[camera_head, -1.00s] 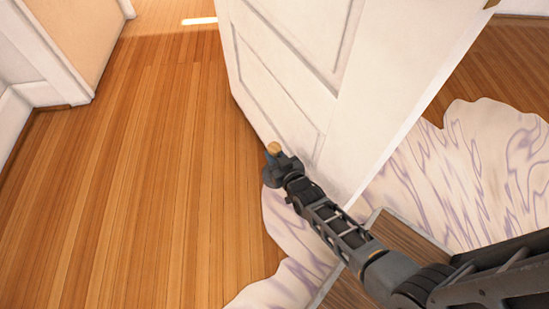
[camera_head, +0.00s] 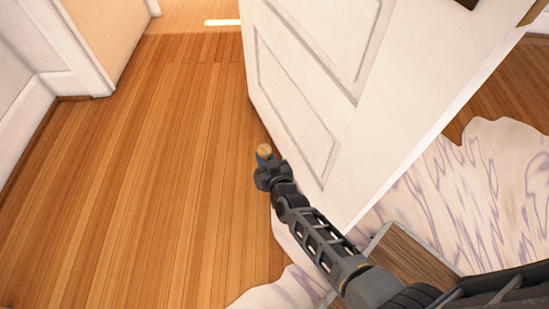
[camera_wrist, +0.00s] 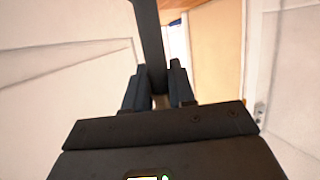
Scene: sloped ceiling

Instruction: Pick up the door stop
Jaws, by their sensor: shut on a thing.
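The door stop (camera_head: 264,149) shows in the head view as a small tan, rounded piece at the tip of my gripper (camera_head: 267,166). My gripper is shut on it and holds it in front of the white door, over the wood floor. The fingers hide its lower part. In the wrist view my gripper (camera_wrist: 158,88) has its two dark fingers close together. A dark bar (camera_wrist: 149,40) rises from between them there; I cannot tell whether it is the shaded side of the door stop.
The open white panelled door (camera_head: 365,110) stands close to the right of my gripper. A pale rug with purple streaks (camera_head: 455,190) lies beyond and beneath the door's edge. A brown, pale-edged surface (camera_head: 410,258) is at lower right. Wood floor (camera_head: 165,170) is clear to the left.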

